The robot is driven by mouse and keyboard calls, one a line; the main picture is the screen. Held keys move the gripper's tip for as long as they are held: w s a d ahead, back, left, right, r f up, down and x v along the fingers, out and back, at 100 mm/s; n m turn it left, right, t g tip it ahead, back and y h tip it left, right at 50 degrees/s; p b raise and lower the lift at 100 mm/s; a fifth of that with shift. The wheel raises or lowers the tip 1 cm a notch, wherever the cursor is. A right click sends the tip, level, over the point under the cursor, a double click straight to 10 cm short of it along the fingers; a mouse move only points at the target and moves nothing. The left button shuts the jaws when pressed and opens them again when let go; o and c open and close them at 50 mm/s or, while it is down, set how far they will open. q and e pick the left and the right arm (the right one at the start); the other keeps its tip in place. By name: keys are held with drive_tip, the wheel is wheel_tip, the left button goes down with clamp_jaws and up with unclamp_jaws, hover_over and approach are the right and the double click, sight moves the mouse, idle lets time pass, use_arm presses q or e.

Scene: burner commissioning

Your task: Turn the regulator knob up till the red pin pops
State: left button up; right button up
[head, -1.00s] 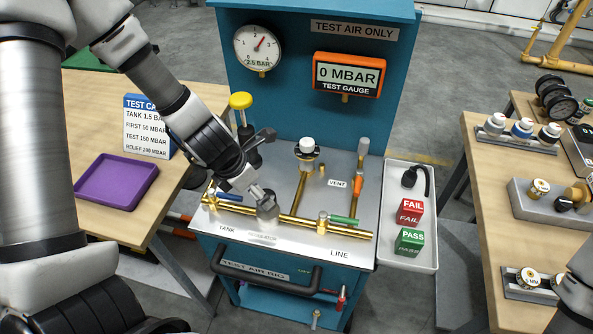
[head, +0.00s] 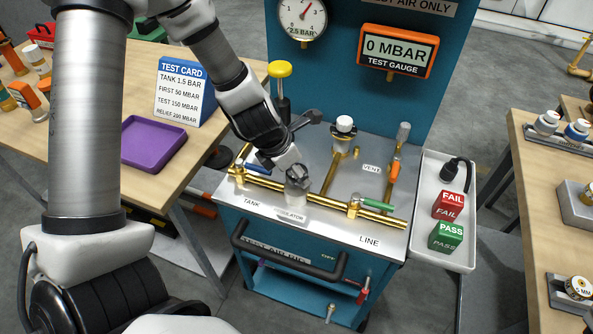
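The regulator knob (head: 296,196) is a short silver cylinder behind the REGULATOR label on the rig's steel top. My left gripper (head: 297,178) points down onto it from above, its fingers overlapping the knob's top. Whether the fingers are closed on it I cannot tell. I can make out no red pin. A brass fitting with a white cap (head: 344,124) stands behind the knob. The orange test gauge (head: 397,50) reads 0 MBAR. The round dial (head: 303,17) marked 2.5 BAR has a red needle pointing up and right. My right gripper is out of view.
A blue-handled valve (head: 252,167), a green-handled valve (head: 372,201) and an orange vent handle (head: 394,172) sit on the brass pipes. A white tray (head: 457,264) holds FAIL and PASS blocks at right.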

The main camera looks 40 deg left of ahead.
use_arm(q)
drive_tip(key=c, duration=0.3)
drive_tip(key=shift+c, duration=0.2)
